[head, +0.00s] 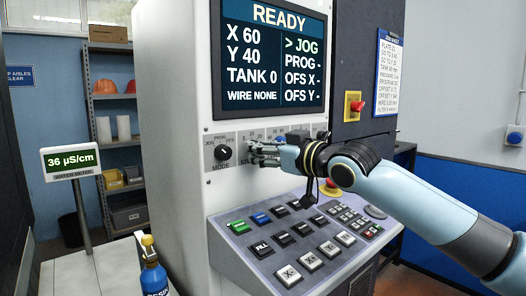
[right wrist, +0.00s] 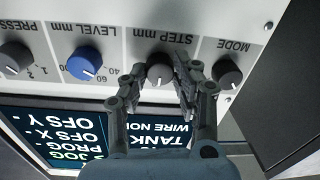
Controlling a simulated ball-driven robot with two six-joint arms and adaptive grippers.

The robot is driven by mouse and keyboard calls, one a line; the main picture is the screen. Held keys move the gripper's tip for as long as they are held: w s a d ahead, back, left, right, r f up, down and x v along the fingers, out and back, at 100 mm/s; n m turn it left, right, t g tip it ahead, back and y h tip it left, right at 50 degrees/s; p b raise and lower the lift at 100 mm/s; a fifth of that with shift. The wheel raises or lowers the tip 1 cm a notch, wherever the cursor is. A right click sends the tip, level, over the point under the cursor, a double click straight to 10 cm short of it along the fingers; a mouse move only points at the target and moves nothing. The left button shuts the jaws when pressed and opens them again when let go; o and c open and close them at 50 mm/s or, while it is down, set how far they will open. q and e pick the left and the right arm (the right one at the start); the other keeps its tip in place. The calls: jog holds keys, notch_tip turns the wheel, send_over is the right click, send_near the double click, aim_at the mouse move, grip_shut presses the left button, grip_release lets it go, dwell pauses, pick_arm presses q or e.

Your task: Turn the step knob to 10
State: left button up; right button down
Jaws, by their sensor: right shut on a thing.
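The step knob (right wrist: 160,68) is a dark grey knob under the "STEP mm" lettering, which appears upside down in the right wrist view. My right gripper (right wrist: 160,80) is shut on it, with one finger on each side. In the head view my right gripper (head: 260,153) is at the knob row on the machine's white front and hides the step knob and most of its scale. A pale mark shows on the knob's face, but I cannot tell which number it points to. My left gripper is not in view.
The black mode knob (head: 223,152) is just left of my gripper. The blue level knob (right wrist: 85,64) is on its other side. The screen (head: 270,60) is above, reading "READY" and "> JOG". A sloping keypad (head: 300,240) juts out below. A blue bottle (head: 152,278) stands at lower left.

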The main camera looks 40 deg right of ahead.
dwell(0.3)
jog(key=c, duration=1)
grip_release()
jog(key=s, duration=0.7)
jog(key=shift+s+d, duration=0.3)
jog(key=shift+d, duration=0.15)
jog(key=shift+r, duration=0.15)
